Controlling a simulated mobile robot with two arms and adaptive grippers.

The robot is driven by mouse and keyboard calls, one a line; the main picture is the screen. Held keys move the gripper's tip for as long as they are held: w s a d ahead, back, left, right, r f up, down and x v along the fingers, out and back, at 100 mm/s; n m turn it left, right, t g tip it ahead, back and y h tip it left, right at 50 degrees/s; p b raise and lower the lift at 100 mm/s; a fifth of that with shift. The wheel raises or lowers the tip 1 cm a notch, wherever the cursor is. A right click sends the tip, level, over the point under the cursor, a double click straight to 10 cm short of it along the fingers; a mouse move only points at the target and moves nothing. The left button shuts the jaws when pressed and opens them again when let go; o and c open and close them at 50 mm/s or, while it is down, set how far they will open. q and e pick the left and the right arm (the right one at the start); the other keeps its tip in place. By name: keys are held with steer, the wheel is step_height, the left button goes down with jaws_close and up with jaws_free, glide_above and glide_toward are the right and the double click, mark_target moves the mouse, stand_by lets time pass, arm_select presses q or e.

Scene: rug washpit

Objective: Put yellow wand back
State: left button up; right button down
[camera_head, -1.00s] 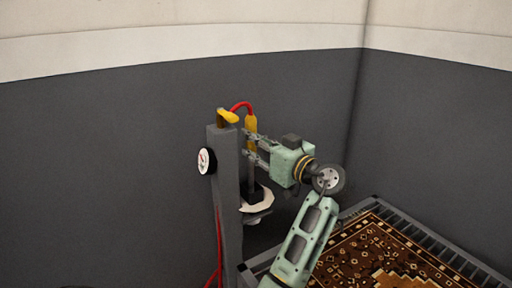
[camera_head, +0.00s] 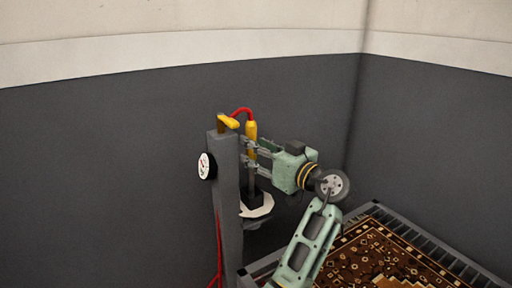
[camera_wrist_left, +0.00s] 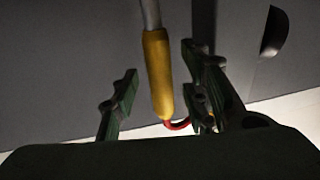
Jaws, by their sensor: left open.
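The yellow wand (camera_head: 251,133) stands upright beside the grey post (camera_head: 225,190), with a red hose looping from its top to the yellow fitting on the post. Its grey lower tube runs down to a dark holder with a pale curved rim (camera_head: 259,206). My left gripper (camera_head: 250,157) is at the wand, its fingers reaching in from the right. In the left wrist view the wand's yellow handle (camera_wrist_left: 158,75) lies between the open fingers (camera_wrist_left: 160,90), with gaps on both sides. Whether the wand's lower end is seated is hidden. My right gripper is not in view.
A round white gauge (camera_head: 206,166) is on the post's left side. A patterned rug (camera_head: 375,255) lies in a grey-edged frame (camera_head: 430,236) at the lower right. Dark walls stand behind; the space left of the post is clear.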

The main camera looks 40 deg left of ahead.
arm_select(q)
steer(key=s+d+p, duration=0.1)
steer(key=d+p, duration=0.1)
steer(key=d, duration=0.9)
steer(key=shift+s, duration=0.2)
